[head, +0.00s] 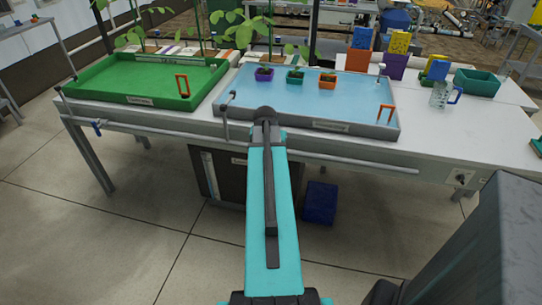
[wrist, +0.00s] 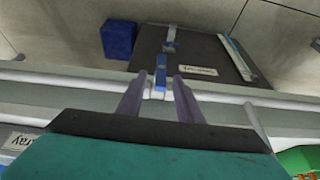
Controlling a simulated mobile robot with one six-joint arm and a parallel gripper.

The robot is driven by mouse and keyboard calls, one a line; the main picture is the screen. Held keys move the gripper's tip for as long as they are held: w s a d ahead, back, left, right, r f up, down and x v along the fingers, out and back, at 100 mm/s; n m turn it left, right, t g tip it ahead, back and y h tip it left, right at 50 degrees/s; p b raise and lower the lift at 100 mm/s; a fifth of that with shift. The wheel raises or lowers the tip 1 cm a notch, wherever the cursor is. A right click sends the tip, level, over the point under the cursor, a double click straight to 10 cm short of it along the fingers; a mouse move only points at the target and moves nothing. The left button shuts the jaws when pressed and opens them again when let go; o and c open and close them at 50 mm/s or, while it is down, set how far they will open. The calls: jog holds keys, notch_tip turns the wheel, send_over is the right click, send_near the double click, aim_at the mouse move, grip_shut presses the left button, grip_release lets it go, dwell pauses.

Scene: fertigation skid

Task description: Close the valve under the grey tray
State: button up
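The grey tray (head: 330,127), filled with blue water, sits on the bench in the middle of the head view. My arm hides the valve under it there. In the wrist view the valve's blue handle (wrist: 161,76) stands across the light pipe (wrist: 60,82), on a whitish body. My gripper (wrist: 159,77) is open, with one finger on each side of the handle. Gaps show between fingers and handle; whether the handle lies at fingertip depth I cannot tell. In the head view my gripper is hidden behind my arm.
The green tray (head: 150,80) stands to the left, with another blue-handled valve (head: 98,127) on the pipe below it. A dark cabinet (head: 222,180) and a blue box (head: 320,203) are under the bench. Small planters (head: 295,76) are at the grey tray's far side.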

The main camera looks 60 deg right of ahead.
jog(key=v, duration=0.8)
jog(key=shift+r, duration=0.1)
dwell(0.5)
